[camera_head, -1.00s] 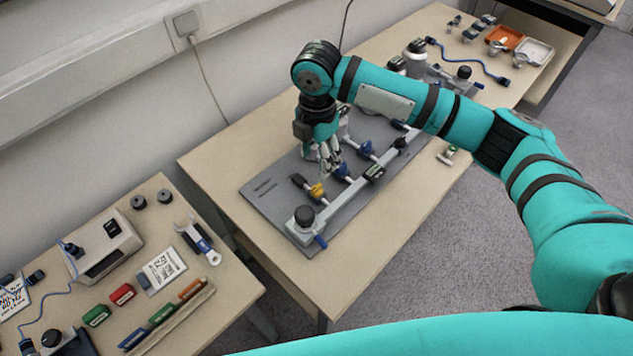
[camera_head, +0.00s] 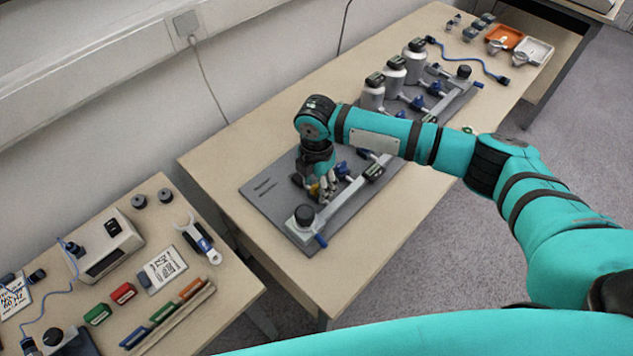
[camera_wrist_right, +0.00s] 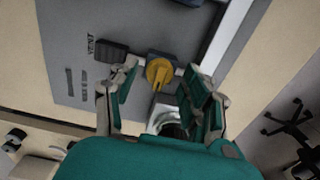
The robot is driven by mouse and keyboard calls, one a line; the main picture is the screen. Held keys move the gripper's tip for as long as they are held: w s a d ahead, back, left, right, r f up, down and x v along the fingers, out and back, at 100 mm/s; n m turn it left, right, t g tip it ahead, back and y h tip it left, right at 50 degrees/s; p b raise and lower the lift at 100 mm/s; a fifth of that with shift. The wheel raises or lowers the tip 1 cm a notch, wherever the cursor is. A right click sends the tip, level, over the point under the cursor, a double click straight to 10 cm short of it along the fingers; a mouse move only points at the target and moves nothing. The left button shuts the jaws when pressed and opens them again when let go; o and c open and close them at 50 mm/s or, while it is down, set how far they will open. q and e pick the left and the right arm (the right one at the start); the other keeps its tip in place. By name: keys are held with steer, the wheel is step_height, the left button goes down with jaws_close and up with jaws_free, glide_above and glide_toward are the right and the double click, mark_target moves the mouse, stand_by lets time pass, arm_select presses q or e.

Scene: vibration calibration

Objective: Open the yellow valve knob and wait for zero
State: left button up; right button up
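The yellow valve knob (camera_wrist_right: 159,72) sits on a blue valve body on the grey panel (camera_head: 262,193). In the right wrist view it lies between and just ahead of the fingertips of my right gripper (camera_wrist_right: 158,82). The fingers are spread apart, with a gap to the knob on both sides. In the head view my right gripper (camera_head: 325,190) points down over the valve, and only a bit of the yellow knob (camera_head: 314,189) shows beside the fingers. My left gripper is not in view.
On the panel, a manifold bar carries a black knob (camera_head: 305,214) and a small display (camera_head: 373,171). Several grey cylinders (camera_head: 394,75) stand on a farther panel. A side table (camera_head: 210,318) at the lower left holds a grey box (camera_head: 103,246) and tools.

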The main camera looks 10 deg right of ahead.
jaws_close()
steer(key=shift+r+m+p, duration=0.25)
steer(key=shift+m+p, duration=0.55)
steer(key=shift+p, duration=0.35)
steer(key=m+p, duration=0.5)
steer(key=shift+p, duration=0.35)
steer(key=m+p, duration=0.4)
steer(key=m, duration=0.1)
steer(key=shift+m, duration=0.3)
steer(key=m+p, duration=0.2)
steer(key=m, duration=0.1)
steer(key=shift+f+p, duration=0.1)
steer(key=shift+p, duration=0.25)
steer(key=shift+f+m+p, duration=0.1)
steer(key=shift+m+p, duration=0.55)
steer(key=shift+m, duration=0.75)
steer(key=shift+o, duration=1)
jaws_free()
